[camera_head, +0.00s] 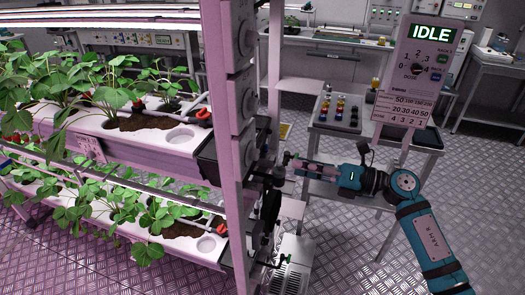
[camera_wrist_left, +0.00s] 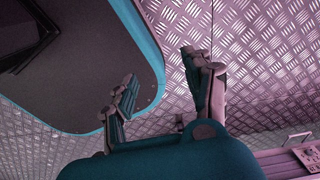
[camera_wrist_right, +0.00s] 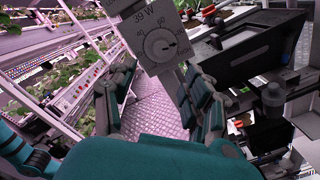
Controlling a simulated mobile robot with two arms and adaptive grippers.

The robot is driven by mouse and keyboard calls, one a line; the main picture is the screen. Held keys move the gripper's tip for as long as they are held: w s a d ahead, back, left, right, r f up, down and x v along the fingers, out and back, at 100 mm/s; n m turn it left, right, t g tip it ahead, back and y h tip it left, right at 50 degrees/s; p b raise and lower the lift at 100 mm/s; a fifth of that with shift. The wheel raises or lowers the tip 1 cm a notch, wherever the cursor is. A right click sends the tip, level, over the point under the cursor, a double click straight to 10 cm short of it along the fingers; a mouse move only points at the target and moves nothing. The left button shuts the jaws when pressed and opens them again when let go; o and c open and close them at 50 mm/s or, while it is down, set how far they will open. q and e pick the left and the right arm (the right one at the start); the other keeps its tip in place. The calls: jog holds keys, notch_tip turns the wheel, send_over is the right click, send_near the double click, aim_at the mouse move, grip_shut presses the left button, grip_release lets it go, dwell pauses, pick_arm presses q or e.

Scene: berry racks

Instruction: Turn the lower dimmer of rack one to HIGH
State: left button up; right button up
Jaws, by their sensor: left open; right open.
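A grey dimmer box (camera_wrist_right: 150,60) with a round dial (camera_wrist_right: 158,45) and a "39 W" reading faces my right wrist camera. Its dark pointer seems to aim right; the small labels are blurred. I cannot tell for sure which dimmer this is. My right gripper (camera_wrist_right: 155,105) is open and empty, its fingers below and either side of the dial, apart from it. In the head view the right gripper (camera_head: 277,172) is beside the rack post (camera_head: 232,190), below several stacked boxes with knobs (camera_head: 243,100). My left gripper (camera_wrist_left: 165,90) is open and empty over the floor.
Strawberry plants (camera_head: 90,85) grow in white troughs (camera_head: 170,140) left of the post. A post-mounted panel (camera_head: 428,60) reads "IDLE" at right, with a small table (camera_head: 320,135) of vials behind. Patterned metal floor (camera_head: 340,265) is open in front.

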aim_at(258, 156)
jog(key=p+x, duration=0.2)
jog(key=x, duration=0.7)
jog(key=shift+w+a, duration=0.15)
jog(key=shift+a, duration=0.05)
jog(key=shift+w+a, duration=0.15)
jog(key=shift+a, duration=0.2)
pick_arm(q)
jog(key=w+r, duration=0.2)
jog(key=r, duration=0.1)
